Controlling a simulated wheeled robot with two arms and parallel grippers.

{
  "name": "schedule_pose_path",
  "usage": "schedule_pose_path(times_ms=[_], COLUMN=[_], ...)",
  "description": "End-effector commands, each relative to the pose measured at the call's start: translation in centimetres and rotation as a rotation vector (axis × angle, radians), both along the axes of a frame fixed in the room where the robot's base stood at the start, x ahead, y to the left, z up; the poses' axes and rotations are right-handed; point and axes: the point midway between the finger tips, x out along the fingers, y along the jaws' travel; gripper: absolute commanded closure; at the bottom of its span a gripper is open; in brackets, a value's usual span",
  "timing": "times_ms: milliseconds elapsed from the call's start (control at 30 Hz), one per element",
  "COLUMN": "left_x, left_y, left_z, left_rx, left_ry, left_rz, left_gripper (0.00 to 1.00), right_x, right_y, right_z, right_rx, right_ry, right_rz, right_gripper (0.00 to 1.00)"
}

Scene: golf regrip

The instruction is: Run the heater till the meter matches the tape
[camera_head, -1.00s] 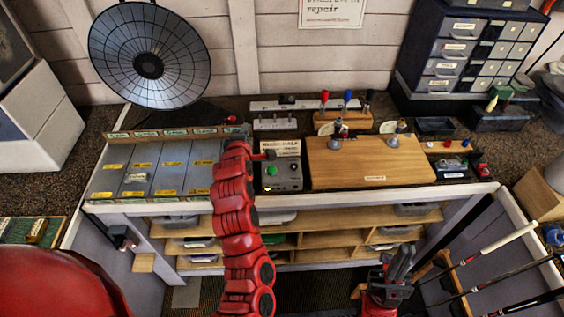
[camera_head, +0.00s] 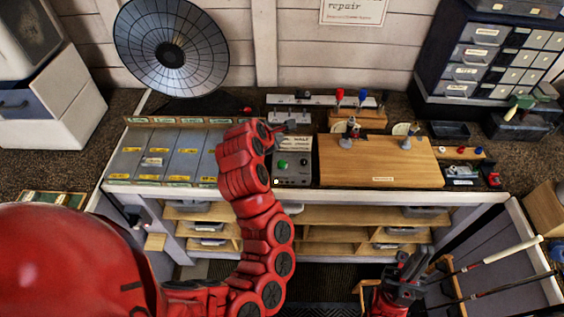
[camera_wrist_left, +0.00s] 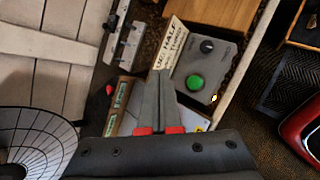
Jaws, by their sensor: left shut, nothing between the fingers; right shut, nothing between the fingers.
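A grey control box (camera_head: 292,172) with a green button (camera_head: 283,164) and a dark knob (camera_head: 303,161) sits at the bench's front edge. A small bright spot (camera_head: 276,182) shows at its front corner. A lettered card (camera_head: 295,145) stands behind the box. The wrist view shows the button (camera_wrist_left: 195,82) and knob (camera_wrist_left: 207,46) close by. My left gripper (camera_head: 292,125) is shut and empty above the card; its fingers (camera_wrist_left: 163,73) overlap the card's edge in the wrist view. My right gripper (camera_head: 412,262) is shut and empty, low before the bench. I cannot make out a meter or tape.
A gridded dark dish (camera_head: 195,75) stands at the back left. A grey labelled tray (camera_head: 150,165) lies left of the box, a wooden board (camera_head: 350,175) right of it. Drawers (camera_head: 480,55) stand at back right. Golf clubs (camera_head: 500,250) lean at lower right.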

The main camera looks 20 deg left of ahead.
Motion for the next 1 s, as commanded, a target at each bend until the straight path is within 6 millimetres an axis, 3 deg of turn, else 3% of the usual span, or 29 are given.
schedule_pose_path(times_ms=[267,700,1000], left_x=[0.0,0.0,0.0], left_y=[0.0,0.0,0.0], left_z=[-2.3,-8.1,-8.7], left_rx=[0.001,0.000,0.001], left_ry=[0.001,0.000,-0.003], left_rz=[0.001,0.000,0.000], left_gripper=[1.00,1.00,1.00], right_x=[0.0,0.0,0.0], right_y=[0.0,0.0,0.0], right_z=[-1.4,-4.7,-4.9], right_rx=[0.000,0.000,0.000], right_ry=[0.000,0.000,0.000], right_rz=[0.000,0.000,0.000], right_gripper=[1.00,1.00,1.00])
